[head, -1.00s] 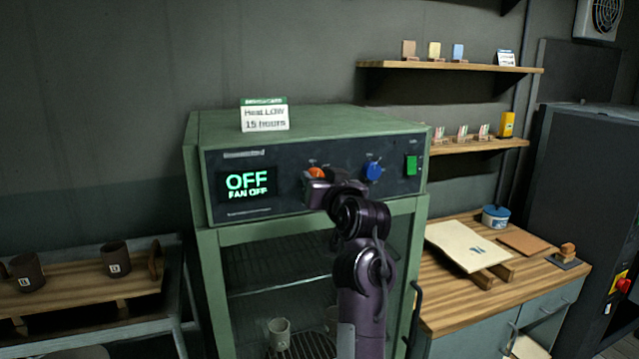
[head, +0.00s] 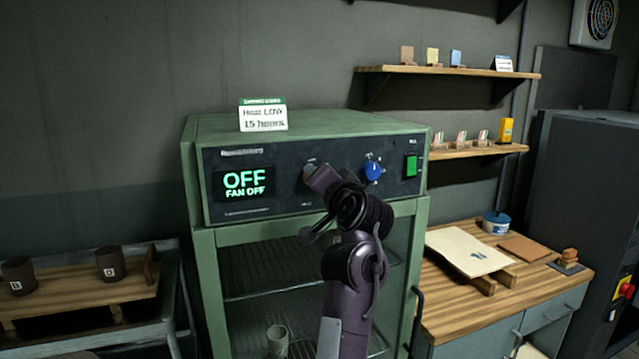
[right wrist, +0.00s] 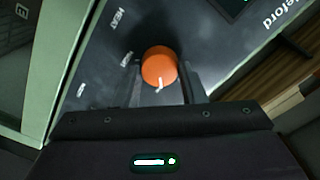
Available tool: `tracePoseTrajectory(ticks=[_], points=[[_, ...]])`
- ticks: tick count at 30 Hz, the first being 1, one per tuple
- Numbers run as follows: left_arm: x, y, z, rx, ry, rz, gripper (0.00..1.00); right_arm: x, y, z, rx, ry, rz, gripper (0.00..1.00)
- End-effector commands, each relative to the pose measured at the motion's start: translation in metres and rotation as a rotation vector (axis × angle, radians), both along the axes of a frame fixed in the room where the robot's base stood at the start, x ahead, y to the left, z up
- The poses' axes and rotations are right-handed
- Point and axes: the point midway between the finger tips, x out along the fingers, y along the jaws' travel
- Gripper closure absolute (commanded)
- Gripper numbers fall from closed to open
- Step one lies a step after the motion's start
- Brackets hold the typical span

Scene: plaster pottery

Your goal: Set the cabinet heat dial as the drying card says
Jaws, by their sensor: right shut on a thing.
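The cabinet display (head: 245,184) reads "OFF, FAN OFF". The orange heat dial (right wrist: 159,66) shows in the right wrist view between my right gripper's fingers (right wrist: 160,80), near the word "HEAT". Its white pointer mark faces the lower edge of that view; the small labels around it are hard to read. My right gripper (head: 309,173) is shut on the dial at the panel and hides it in the head view. My left gripper is out of view.
A blue dial (head: 373,170) and a green switch (head: 411,165) sit right of my right gripper on the same panel. A cup (head: 277,339) stands inside the cabinet. A rack with dark mugs (head: 110,263) is at left, a wooden worktop (head: 520,273) at right.

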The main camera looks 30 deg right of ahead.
Motion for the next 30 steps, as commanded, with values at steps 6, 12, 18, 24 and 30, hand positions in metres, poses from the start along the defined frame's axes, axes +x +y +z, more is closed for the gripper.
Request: tracePoseTrajectory(ticks=[6,12,18,24,30], points=[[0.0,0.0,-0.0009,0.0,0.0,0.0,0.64,0.0004,0.0002,-0.0007,0.017,-0.002,0.001,0.86],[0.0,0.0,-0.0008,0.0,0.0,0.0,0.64,0.0003,0.0001,-0.0007,0.017,-0.002,0.001,0.86],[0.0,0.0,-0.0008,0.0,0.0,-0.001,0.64,0.0002,0.0001,-0.0006,0.016,-0.002,0.001,0.49],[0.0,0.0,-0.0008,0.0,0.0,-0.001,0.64,0.0002,0.0,-0.0004,0.016,-0.002,0.0,0.42],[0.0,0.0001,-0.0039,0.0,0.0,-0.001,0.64,-0.0049,0.0007,-0.0016,0.015,-0.003,-0.001,0.42]])
